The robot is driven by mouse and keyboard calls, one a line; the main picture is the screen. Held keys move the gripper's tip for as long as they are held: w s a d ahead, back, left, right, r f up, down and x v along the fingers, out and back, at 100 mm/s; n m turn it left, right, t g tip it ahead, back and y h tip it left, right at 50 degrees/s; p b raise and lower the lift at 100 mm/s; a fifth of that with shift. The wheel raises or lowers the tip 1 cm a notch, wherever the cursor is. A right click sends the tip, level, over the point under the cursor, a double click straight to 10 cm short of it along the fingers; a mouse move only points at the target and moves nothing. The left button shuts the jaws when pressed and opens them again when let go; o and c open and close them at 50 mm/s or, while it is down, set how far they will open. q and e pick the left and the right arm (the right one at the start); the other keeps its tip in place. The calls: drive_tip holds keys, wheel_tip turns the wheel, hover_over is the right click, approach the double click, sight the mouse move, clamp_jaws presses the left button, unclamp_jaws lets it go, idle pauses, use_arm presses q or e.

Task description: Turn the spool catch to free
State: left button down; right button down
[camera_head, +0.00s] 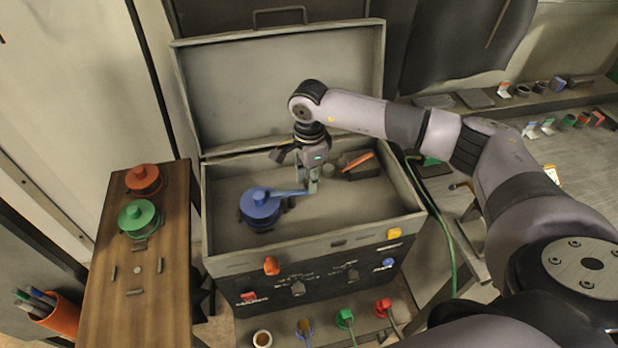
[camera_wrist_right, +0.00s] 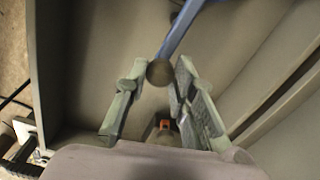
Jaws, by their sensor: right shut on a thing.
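A blue spool (camera_head: 260,208) sits on the left of the floor of an open grey case (camera_head: 225,180). A blue lever (camera_head: 287,193) reaches right from the spool to my right gripper (camera_head: 313,188). In the right wrist view the lever (camera_wrist_right: 178,32) ends in a dark round knob (camera_wrist_right: 160,73) between the two fingers of my right gripper (camera_wrist_right: 158,80). The gripper is shut on this knob. Its arm comes in from the right, over the case's edge. I cannot read any marking for the catch's position. My left gripper is not in view.
The raised lid (camera_head: 280,85) stands behind the gripper. A dark block (camera_head: 362,170) with an orange bar lies to its right inside the case. A wooden bench (camera_head: 110,300) with a red spool (camera_head: 143,179) and a green spool (camera_head: 138,217) stands at left. The case floor's front is clear.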

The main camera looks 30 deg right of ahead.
drive_tip(key=m+b, duration=0.1)
drive_tip(key=s+m+b, duration=0.1)
drive_tip(key=m, duration=0.1)
drive_tip(key=shift+a+f, duration=0.2)
drive_tip(key=shift+a, duration=0.1)
drive_tip(key=m+b, duration=0.2)
drive_tip(key=s+a+m+b, duration=0.1)
drive_tip(key=m, duration=0.1)
drive_tip(key=shift+s+a+m+b, duration=0.15)
drive_tip(key=shift+m+b, duration=0.2)
drive_tip(key=shift+m, duration=0.05)
drive_tip(key=shift+s+a+r+m+b, duration=0.1)
drive_tip(key=shift+a+m+b, duration=0.45)
drive_tip(key=shift+m, duration=0.65)
drive_tip(key=shift+s+a+r+m+b, duration=0.15)
drive_tip(key=shift+a+m+b, duration=0.2)
drive_tip(key=shift+m+b, duration=0.65)
drive_tip(key=shift+s+a+f+m+b, duration=0.1)
drive_tip(key=shift+a+m+b, duration=0.35)
drive_tip(key=shift+m, duration=0.95)
drive_tip(key=shift+r, duration=0.1)
drive_tip(key=c, duration=1.3)
unclamp_jaws()
drive_tip(key=shift+a, duration=0.1)
drive_tip(key=shift+c, duration=0.2)
